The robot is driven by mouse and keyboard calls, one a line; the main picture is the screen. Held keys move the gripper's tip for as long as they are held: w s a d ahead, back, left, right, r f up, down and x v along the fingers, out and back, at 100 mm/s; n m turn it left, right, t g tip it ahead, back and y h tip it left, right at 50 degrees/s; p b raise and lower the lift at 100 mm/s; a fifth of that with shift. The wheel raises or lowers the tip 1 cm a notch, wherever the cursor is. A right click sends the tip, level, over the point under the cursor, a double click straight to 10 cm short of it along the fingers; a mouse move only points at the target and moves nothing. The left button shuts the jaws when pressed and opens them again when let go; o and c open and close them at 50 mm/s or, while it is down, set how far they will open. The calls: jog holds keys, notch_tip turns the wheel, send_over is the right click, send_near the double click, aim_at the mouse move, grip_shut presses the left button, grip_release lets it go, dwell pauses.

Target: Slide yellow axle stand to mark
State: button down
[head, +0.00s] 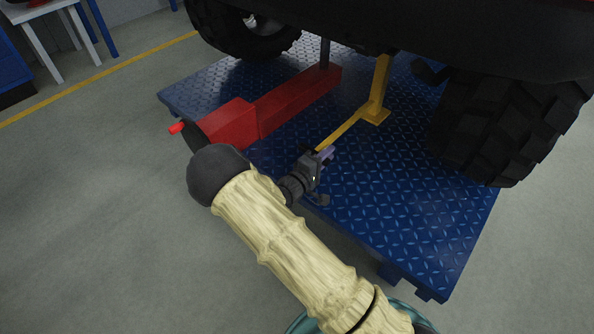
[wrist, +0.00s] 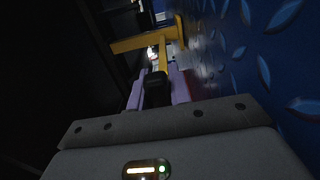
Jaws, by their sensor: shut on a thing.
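The yellow axle stand (head: 379,95) stands upright on the blue diamond-plate platform (head: 365,210), under the vehicle. A long yellow bar runs from its foot toward my gripper (head: 324,155). The top of the stand is hidden by the vehicle's underside. I cannot make out a mark on the platform.
A red floor jack (head: 262,108) lies left of the stand, its post up under the vehicle. A large black tyre (head: 510,125) stands to the right and another tyre (head: 245,28) at the back left. Bare platform lies between the bar and the right tyre.

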jog(key=shift+x, duration=1.55)
jog(key=c, duration=1)
grip_release()
jog(key=shift+o, duration=0.2)
jog(key=shift+s, duration=0.1)
jog(key=shift+p+v, duration=0.85)
jog(key=shift+v, duration=2.1)
